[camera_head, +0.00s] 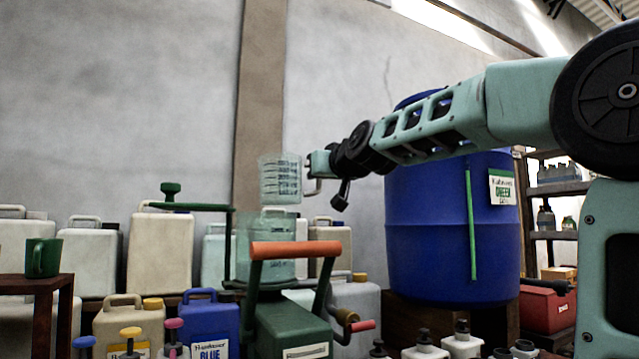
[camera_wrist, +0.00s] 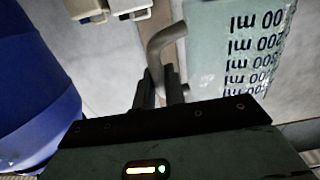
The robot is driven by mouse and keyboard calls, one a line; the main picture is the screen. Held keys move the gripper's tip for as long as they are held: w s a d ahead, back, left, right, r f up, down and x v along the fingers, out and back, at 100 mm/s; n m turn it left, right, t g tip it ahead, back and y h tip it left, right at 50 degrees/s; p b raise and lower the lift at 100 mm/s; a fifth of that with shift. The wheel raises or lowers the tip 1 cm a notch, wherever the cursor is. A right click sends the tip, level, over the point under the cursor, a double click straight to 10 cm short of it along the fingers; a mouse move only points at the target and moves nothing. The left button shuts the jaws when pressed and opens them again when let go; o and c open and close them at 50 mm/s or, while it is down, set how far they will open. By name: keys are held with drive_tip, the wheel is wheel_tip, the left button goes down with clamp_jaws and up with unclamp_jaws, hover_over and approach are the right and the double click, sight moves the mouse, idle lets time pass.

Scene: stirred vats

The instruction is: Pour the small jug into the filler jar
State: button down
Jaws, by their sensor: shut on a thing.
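The small jug (camera_head: 280,180) is clear with dark volume marks. My gripper (camera_head: 312,186) is shut on its handle and holds it upright in the air, in the middle of the head view. In the wrist view the jug (camera_wrist: 235,50) is at the upper right, and its grey handle runs between my gripper's fingers (camera_wrist: 162,88). The filler jar seems to be the clear jar (camera_head: 265,245) on the green machine, just below the jug. I cannot tell whether the jug holds liquid.
A green machine (camera_head: 290,325) with an orange-red bar and a crank stands at the front. A green arm with a knob (camera_head: 185,206) reaches left. A blue barrel (camera_head: 450,230) stands right. Canisters (camera_head: 160,250) line the wall. A green mug (camera_head: 43,257) sits on a stand at left.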

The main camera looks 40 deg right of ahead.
drive_tip(key=shift+f+t+b, duration=0.3)
drive_tip(key=shift+f+b, duration=0.2)
drive_tip(key=shift+b, duration=1.05)
drive_tip(key=shift+r+p, duration=1.05)
drive_tip(key=shift+r, duration=0.15)
